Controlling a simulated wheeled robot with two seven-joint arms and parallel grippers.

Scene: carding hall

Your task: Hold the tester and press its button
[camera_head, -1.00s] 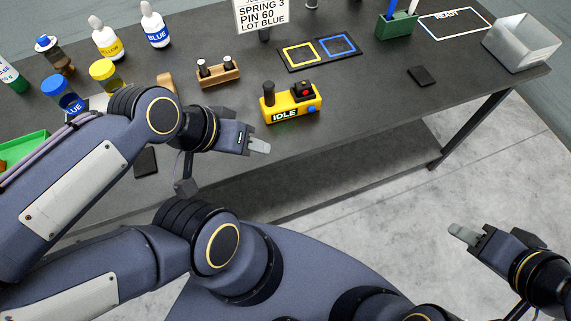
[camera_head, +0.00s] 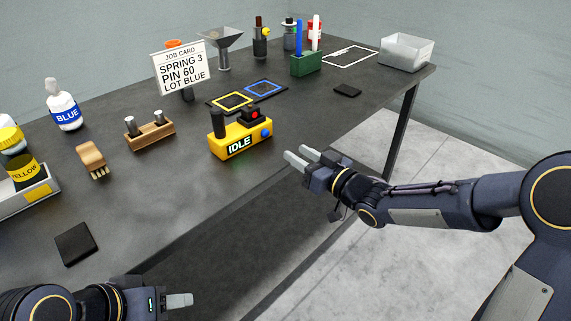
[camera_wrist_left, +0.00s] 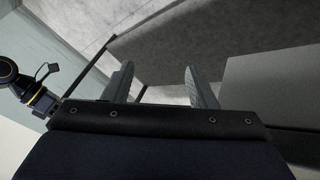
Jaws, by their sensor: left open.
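The yellow tester (camera_head: 226,146) stands upright near the table's front edge, its display reading IDLE. It has a black upright post (camera_head: 218,122), a black block with a red button (camera_head: 255,115) on top, and a blue knob (camera_head: 266,133) at its right end. My right gripper (camera_head: 298,155) is just right of the tester, fingers parted and empty, apart from it. My left gripper (camera_head: 180,300) is low at the front, off the table edge, away from the tester. The left wrist view shows its two fingers (camera_wrist_left: 160,85) spread with nothing between them.
A wooden holder (camera_head: 150,135) with metal pins, a brush (camera_head: 92,160) and a dark pad (camera_head: 75,244) lie left of the tester. A job card (camera_head: 180,73) and yellow and blue framed mats (camera_head: 264,88) are behind it. A grey bin (camera_head: 406,52) stands far right.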

